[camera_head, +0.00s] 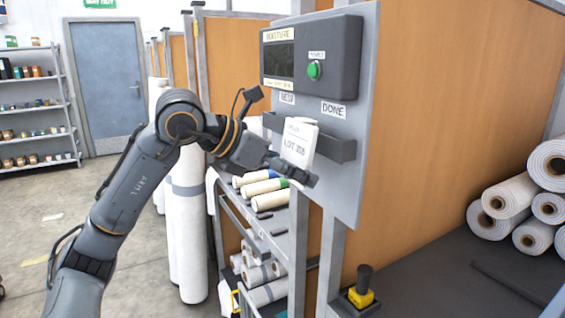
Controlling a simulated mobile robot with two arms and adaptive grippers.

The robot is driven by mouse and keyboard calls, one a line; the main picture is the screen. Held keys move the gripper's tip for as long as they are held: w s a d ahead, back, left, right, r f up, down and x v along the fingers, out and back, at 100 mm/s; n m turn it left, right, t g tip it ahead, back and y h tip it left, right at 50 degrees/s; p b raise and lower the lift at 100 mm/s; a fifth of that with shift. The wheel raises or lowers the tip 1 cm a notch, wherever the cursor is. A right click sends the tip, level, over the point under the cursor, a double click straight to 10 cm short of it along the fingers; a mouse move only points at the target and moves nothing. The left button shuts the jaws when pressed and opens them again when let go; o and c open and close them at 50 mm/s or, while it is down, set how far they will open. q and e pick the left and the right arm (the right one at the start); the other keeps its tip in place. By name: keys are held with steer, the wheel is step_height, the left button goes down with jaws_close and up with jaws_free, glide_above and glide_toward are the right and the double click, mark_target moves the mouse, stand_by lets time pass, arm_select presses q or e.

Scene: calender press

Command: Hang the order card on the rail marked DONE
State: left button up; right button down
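The order card (299,143) is white, with lettering that reads like LOT and a number. It stands nearly upright in front of the dark rail (335,149), which is fixed to the grey panel. A DONE label (334,109) sits above the rail's right part. A smaller label (287,98), hard to read, sits above its left part. The card is left of the DONE label. My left gripper (297,173) is at the card's lower edge, its fingers overlapping it in the picture. Whether they are closed on it, and whether the card touches the rail, I cannot tell. My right gripper is out of view.
Above the rail, a dark moisture unit (310,58) with a green button (315,70) juts from the panel. A rack (285,222) with rolls stands below. A yellow-black switch (361,288) is at the bottom, and white rolls (510,196) are stacked at the right.

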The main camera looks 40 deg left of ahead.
arm_select(q)
steer(key=shift+w+d+r+p, duration=0.1)
steer(key=shift+w+d+p, duration=0.2)
steer(key=shift+w+p, duration=0.25)
steer(key=shift+w+d+r+p, duration=0.1)
steer(key=shift+w+d+p, duration=0.2)
steer(key=shift+w, duration=0.3)
steer(key=shift+a+f+b, duration=0.1)
steer(key=shift+f+b, duration=0.8)
steer(key=shift+f, duration=0.2)
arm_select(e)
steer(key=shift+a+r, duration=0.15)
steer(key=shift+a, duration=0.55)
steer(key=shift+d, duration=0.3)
arm_select(q)
steer(key=o, duration=1.2)
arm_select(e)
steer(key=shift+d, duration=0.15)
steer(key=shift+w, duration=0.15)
arm_select(q)
steer(key=v, duration=1.2)
